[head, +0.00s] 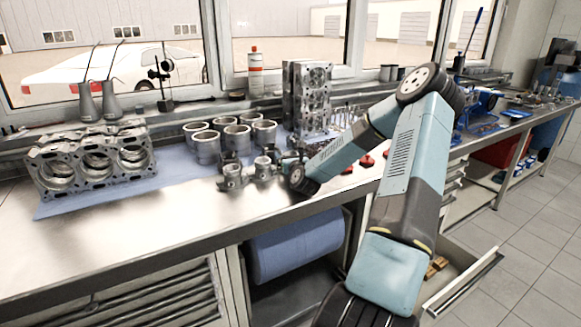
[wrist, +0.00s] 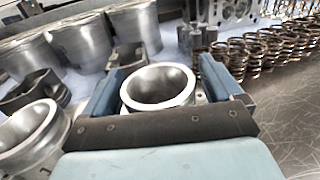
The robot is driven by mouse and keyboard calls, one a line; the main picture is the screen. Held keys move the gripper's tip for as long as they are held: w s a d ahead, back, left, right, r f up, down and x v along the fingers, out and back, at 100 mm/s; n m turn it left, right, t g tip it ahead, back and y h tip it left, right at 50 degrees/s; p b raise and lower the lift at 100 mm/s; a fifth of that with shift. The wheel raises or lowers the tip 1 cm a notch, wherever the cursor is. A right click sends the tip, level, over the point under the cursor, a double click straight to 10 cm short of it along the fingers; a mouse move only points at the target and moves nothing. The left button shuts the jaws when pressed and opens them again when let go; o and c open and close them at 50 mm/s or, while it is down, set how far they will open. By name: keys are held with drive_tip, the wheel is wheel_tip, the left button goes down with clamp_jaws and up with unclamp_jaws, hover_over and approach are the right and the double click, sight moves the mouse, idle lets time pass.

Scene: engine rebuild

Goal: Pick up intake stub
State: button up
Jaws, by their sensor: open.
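In the wrist view, a silvery, round, open-topped stub (wrist: 160,86) that looks like the intake stub stands between the two blue fingers of my gripper (wrist: 163,70). The jaws are open, one finger on each side of it; I cannot tell whether either touches it. The dark palm bar hides its near lower part. In the head view, my gripper (head: 288,170) is low over the bench by a row of metal stubs (head: 236,179). My arm partly hides that spot. Another similar round-mouthed stub (wrist: 32,134) is at the left of the wrist view.
Several cylinder liners (head: 207,147) stand on the blue mat (head: 170,160) behind. Springs (wrist: 265,52) stand close to the right. The bench's front left (head: 120,225) is clear.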

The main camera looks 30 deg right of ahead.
drive_tip(key=shift+w+d, duration=0.1)
drive_tip(key=shift+w, duration=0.05)
drive_tip(key=c, duration=1.3)
drive_tip(key=shift+r, duration=0.1)
drive_tip(key=shift+r, duration=0.25)
wheel_tip(320, 180, up, 2)
drive_tip(key=shift+r, duration=0.2)
drive_tip(key=s+r, duration=0.3)
drive_tip(key=s, duration=0.1)
drive_tip(key=s+r, duration=0.3)
drive_tip(key=s, duration=0.2)
drive_tip(key=s+r, duration=0.4)
drive_tip(key=s, duration=0.1)
